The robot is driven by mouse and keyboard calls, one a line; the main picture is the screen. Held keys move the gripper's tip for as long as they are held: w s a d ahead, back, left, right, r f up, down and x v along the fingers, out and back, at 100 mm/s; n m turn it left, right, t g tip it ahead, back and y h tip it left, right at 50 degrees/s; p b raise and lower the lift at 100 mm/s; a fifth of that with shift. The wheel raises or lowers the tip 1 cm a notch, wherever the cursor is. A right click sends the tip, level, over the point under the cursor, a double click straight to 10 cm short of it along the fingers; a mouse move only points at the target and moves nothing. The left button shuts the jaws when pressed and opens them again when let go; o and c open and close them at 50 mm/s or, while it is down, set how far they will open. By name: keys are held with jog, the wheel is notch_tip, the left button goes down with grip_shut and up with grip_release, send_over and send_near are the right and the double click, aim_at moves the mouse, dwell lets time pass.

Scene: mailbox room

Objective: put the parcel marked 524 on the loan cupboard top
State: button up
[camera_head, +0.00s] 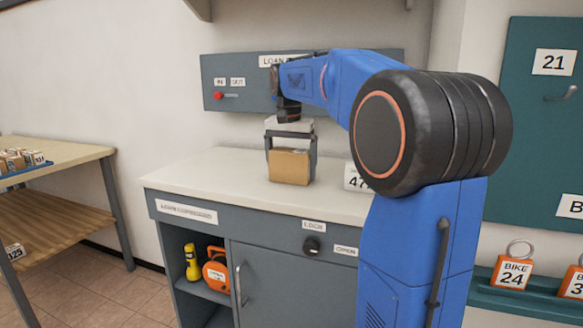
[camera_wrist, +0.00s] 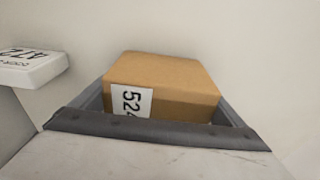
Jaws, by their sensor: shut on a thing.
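The parcel (camera_head: 289,167) is a brown cardboard box between the fingers of my gripper (camera_head: 291,166). In the wrist view the parcel (camera_wrist: 165,85) carries a white label that reads 52 and a partly hidden digit. My gripper (camera_wrist: 158,128) is shut on it, with a finger along its near side. The loan cupboard (camera_head: 200,231) has a pale top (camera_head: 220,177). The parcel is over this top, at or very close to the surface; I cannot tell whether it touches.
A panel with a red knob (camera_head: 230,95) is on the wall behind. The top's left part is clear. A wooden table (camera_head: 70,158) stands left.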

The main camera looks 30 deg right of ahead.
jog(key=o, duration=1.2)
jog(key=shift+f, duration=0.1)
jog(key=r, duration=0.8)
jog(key=s+a+r, duration=0.1)
jog(key=r, duration=0.3)
jog(key=shift+a+r, duration=0.1)
